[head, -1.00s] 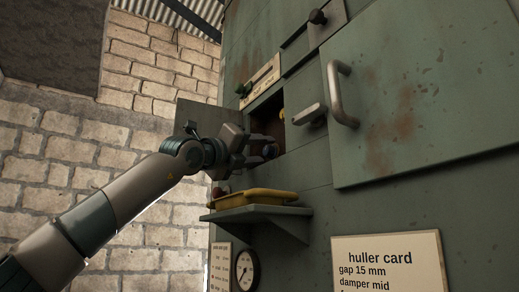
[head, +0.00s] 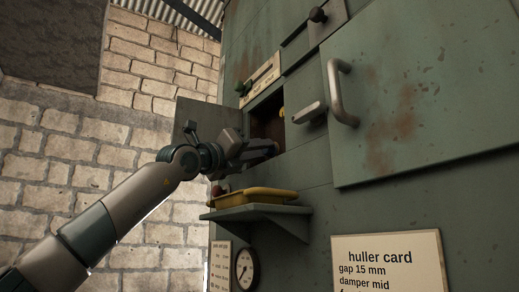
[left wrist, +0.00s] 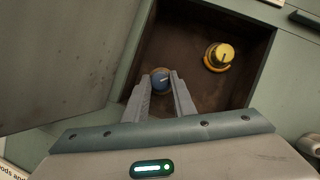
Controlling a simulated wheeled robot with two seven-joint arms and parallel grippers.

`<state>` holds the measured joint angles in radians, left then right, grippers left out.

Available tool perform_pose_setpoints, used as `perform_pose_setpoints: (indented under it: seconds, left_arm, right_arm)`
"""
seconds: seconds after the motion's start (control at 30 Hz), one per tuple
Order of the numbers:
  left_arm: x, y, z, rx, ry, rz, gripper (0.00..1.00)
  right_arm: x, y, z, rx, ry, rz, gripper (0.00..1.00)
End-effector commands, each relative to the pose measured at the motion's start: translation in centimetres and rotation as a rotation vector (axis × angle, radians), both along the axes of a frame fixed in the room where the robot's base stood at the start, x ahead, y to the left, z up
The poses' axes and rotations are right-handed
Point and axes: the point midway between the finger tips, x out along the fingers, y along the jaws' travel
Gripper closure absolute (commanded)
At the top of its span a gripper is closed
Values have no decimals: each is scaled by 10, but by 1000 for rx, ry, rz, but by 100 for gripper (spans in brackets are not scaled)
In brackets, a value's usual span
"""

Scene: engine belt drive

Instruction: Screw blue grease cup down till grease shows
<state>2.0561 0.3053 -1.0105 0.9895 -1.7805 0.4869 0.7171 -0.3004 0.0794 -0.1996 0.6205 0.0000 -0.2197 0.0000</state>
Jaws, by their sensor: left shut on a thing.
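The blue grease cup (left wrist: 160,79) sits inside a dark recess in the green machine, seen in the left wrist view. It has a pale mark on its face. My left gripper (left wrist: 161,83) has its two fingers on either side of the cup and is shut on it. In the head view my left gripper (head: 272,148) reaches into the recess opening from the left, and its fingers hide the blue cup there. No grease can be made out around the cup. My right gripper is in neither view.
The recess's door (left wrist: 70,60) stands open at the left. Below it, a shelf (head: 257,213) holds a yellow tray (head: 258,196). A bar handle (head: 341,94) sticks out at right.

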Motion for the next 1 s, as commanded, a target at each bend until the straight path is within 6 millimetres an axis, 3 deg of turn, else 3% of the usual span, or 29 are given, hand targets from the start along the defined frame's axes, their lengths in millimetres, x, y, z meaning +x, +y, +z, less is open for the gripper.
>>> perform_pose_setpoints:
  seconds: [0.5,0.9,0.93,1.0]
  left_arm:
    - [3,0,-1,161,-216,-3,99]
    - [2,1,-3,175,-237,1,99]
    - [3,1,-3,175,-237,1,69]
    - [2,1,-3,174,-238,1,58]
  right_arm:
    - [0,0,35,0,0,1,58]
    - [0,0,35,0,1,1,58]
    - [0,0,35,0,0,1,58]
    - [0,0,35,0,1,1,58]
